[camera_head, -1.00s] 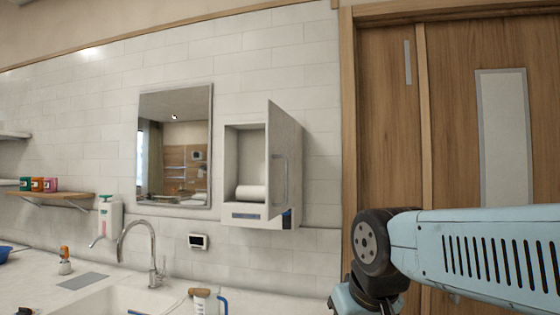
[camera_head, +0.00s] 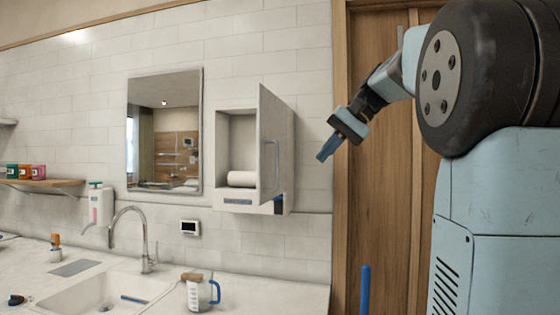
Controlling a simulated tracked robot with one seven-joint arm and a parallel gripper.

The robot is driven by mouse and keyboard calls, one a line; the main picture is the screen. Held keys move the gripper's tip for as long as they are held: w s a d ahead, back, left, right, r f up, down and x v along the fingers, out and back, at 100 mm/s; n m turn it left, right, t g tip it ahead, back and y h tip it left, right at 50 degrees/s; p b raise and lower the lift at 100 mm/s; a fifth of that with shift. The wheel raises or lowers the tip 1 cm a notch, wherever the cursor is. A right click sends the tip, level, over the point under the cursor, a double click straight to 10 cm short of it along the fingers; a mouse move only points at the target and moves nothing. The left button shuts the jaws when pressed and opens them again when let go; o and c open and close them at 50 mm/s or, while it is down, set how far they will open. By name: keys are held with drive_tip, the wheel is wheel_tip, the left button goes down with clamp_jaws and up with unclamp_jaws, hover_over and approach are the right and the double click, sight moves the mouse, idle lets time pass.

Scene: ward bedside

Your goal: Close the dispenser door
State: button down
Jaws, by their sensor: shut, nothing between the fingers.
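The dispenser (camera_head: 236,125) is a white box on the tiled wall, right of the mirror. Its door (camera_head: 277,135) is hinged on the right and stands open, swung out toward me. A vertical bar handle (camera_head: 268,165) is on the door. A white roll (camera_head: 241,179) lies inside the dispenser. My gripper (camera_head: 326,152) is to the right of the door, apart from it in the picture, in front of the wall and door frame. It is shut and empty, with its blue fingers pointing down and left.
A mirror (camera_head: 163,130) hangs left of the dispenser. Below are a sink (camera_head: 90,293), a curved faucet (camera_head: 146,235) and a jug with a blue handle (camera_head: 200,293) on the counter. A wooden door (camera_head: 378,200) stands at the right. A small wall panel (camera_head: 190,228) is under the mirror.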

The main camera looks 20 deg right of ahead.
drive_tip(key=w+d+r+y, duration=0.2)
drive_tip(key=w+d+r, duration=0.2)
drive_tip(key=r, duration=0.1)
drive_tip(key=a+r+x, duration=0.1)
drive_tip(key=x, duration=1.2)
drive_tip(key=shift+a+r, duration=0.2)
drive_tip(key=shift+a, duration=0.1)
drive_tip(key=shift+s, duration=0.1)
